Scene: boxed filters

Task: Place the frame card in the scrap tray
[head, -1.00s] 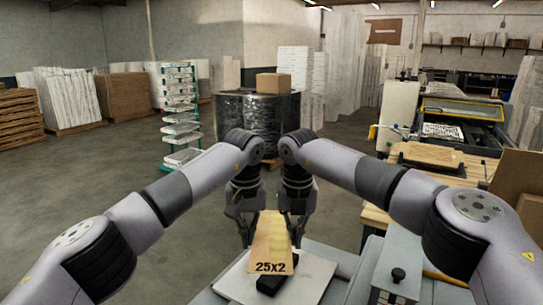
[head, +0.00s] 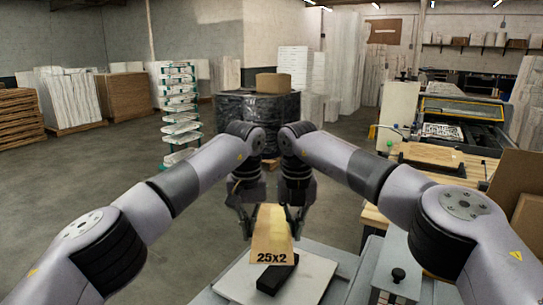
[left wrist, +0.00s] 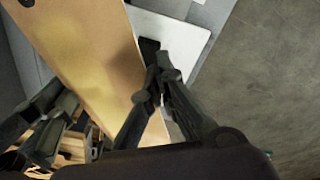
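The frame card (head: 271,235), a tan board marked "25x2", is held up and tilted between my two grippers in the head view. It also fills the upper left of the left wrist view (left wrist: 85,50). My left gripper (head: 249,226) is at its left edge, with fingers closed around that edge in the left wrist view (left wrist: 155,85). My right gripper (head: 295,221) is at the opposite edge and appears closed on it. Below the card are a white flat board (head: 317,270) and a black block (head: 278,274). I cannot identify the scrap tray for certain.
A wooden bench (head: 376,217) with a tan board (head: 432,154) and a machine (head: 452,133) stand at the right. A rack (head: 180,108) and a black-wrapped stack (head: 258,109) stand farther back.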

